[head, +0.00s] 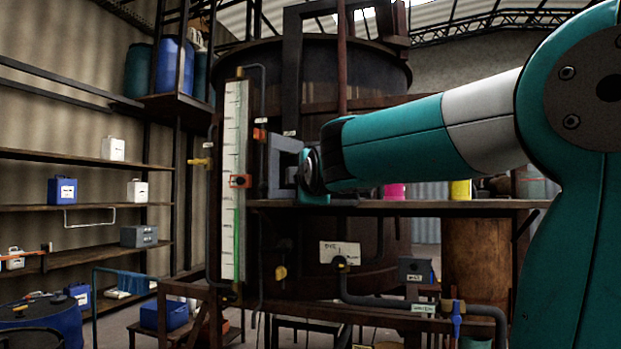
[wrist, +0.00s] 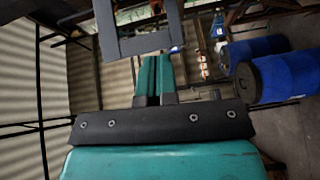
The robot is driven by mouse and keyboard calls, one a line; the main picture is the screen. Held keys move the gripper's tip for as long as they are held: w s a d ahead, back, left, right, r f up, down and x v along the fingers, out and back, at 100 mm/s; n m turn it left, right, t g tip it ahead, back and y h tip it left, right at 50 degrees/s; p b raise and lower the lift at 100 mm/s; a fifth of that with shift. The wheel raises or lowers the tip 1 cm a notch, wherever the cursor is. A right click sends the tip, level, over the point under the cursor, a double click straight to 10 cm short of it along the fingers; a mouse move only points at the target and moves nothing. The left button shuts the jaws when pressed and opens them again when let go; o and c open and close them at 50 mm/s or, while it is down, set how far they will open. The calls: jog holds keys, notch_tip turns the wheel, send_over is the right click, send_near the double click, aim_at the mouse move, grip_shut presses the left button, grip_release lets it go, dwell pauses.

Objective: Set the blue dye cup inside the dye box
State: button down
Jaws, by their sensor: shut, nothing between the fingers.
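My gripper (wrist: 158,60) shows in the wrist view as two teal fingers close together, shut and empty. A dark grey square frame (wrist: 140,44) stands just beyond the fingertips; I cannot tell whether they touch. In the head view my arm reaches left to a grey frame (head: 285,160) by the vat, and the fingers are not clear there. A pink cup-like thing (head: 395,191) and a yellow one (head: 460,189) stand on the ledge behind my arm. I cannot make out a blue dye cup; my arm covers part of the ledge. No box can be surely told as the dye box.
A large dark vat (head: 330,75) fills the middle, with a white gauge board (head: 234,180) before it. A small grey box (head: 415,269) sits below the ledge (head: 430,205). Shelves (head: 80,208) line the left wall. Pipes and valves crowd the lower right.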

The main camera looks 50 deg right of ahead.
jog(key=w+d+r+p, duration=0.1)
jog(key=w+d+p, duration=0.6)
jog(key=d, duration=0.4)
jog(key=shift+w+h, duration=0.3)
jog(key=shift+w, duration=0.05)
jog(key=shift+w+d+r, duration=0.1)
jog(key=shift+d, duration=0.05)
